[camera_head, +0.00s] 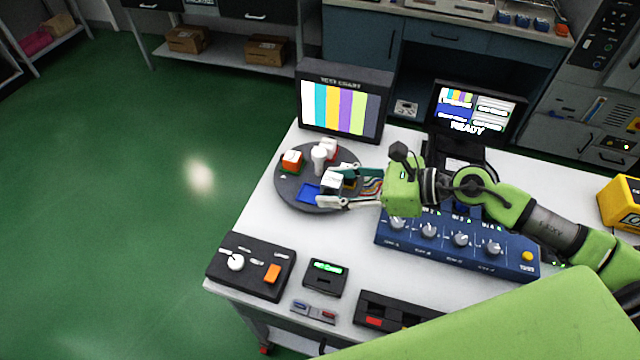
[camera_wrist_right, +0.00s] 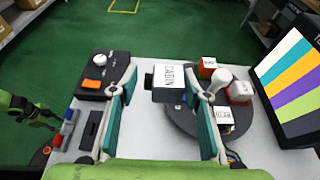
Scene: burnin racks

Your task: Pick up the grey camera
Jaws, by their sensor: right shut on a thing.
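The grey camera (camera_wrist_right: 168,80), a small box with a white top label reading CABIN, sits between the fingertips of my right gripper (camera_wrist_right: 160,88) in the wrist view. In the head view the camera (camera_head: 332,181) shows as a pale-topped box between the fingers of my right gripper (camera_head: 336,186), over the dark round turntable (camera_head: 290,196). The fingers are shut on it from both sides. I cannot tell whether its underside is clear of the turntable. A green and dark part, likely my left gripper (camera_wrist_right: 40,113), shows at the wrist view's left edge; its jaw state is unclear.
The turntable also bears an orange-red box (camera_head: 291,160), a white rounded piece (camera_head: 319,158), a red-and-white box (camera_head: 329,147) and a blue square (camera_head: 307,193). The test chart screen (camera_head: 342,104) stands behind. A blue knob panel (camera_head: 459,245) and black switch box (camera_head: 251,272) are nearby.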

